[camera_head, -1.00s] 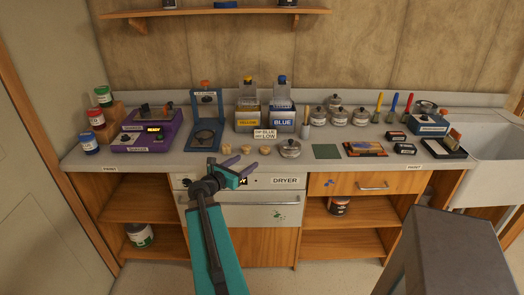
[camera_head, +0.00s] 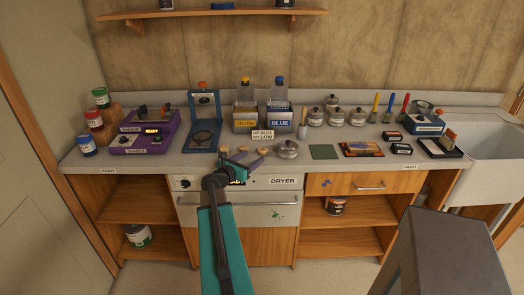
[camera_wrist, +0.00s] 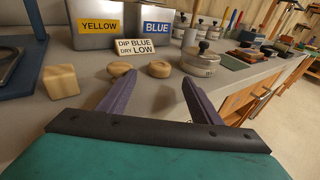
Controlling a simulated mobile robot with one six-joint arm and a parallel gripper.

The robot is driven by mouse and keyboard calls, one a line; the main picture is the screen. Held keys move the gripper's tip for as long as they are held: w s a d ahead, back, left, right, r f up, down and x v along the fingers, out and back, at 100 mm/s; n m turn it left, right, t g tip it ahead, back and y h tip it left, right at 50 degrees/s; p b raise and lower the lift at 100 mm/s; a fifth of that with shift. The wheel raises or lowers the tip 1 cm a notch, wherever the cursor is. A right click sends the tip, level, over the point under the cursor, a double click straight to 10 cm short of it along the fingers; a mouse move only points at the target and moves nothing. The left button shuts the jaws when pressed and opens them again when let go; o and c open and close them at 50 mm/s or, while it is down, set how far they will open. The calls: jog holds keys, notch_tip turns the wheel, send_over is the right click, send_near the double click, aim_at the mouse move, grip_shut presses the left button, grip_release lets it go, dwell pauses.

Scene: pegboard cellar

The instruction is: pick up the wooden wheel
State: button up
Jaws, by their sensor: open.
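Three small pale wooden pieces stand in a row at the counter's front. In the wrist view the left one is a faceted block (camera_wrist: 62,82). The middle one is a rounded wooden piece (camera_wrist: 121,69) and the right one is a rounded, disc-like wooden piece (camera_wrist: 159,69). One of these two looks to be the wooden wheel; I cannot tell which. My gripper (camera_wrist: 157,80) is open and empty, its purple fingers pointing at the row, with the right rounded piece ahead between the fingertips. In the head view my gripper (camera_head: 240,160) partly overlaps the row.
A lidded metal tin (camera_wrist: 200,58) stands right of the pieces. Behind are a sign reading DIP BLUE DRY LOW (camera_wrist: 136,48) and the yellow (camera_head: 245,119) and blue (camera_head: 279,121) containers. A blue stand (camera_head: 203,140) is at left. The counter's front edge lies below my gripper.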

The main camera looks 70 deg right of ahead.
aim_at(260, 152)
jog(key=shift+x, duration=0.75)
jog(key=shift+d, duration=0.15)
jog(key=shift+p+x, duration=1.25)
jog(key=shift+x, duration=1.25)
jog(key=shift+f, duration=0.1)
jog(key=c, duration=1.1)
jog(key=shift+c, duration=0.2)
notch_tip(260, 152, up, 10)
jog(key=b, duration=0.1)
jog(key=shift+b, duration=0.4)
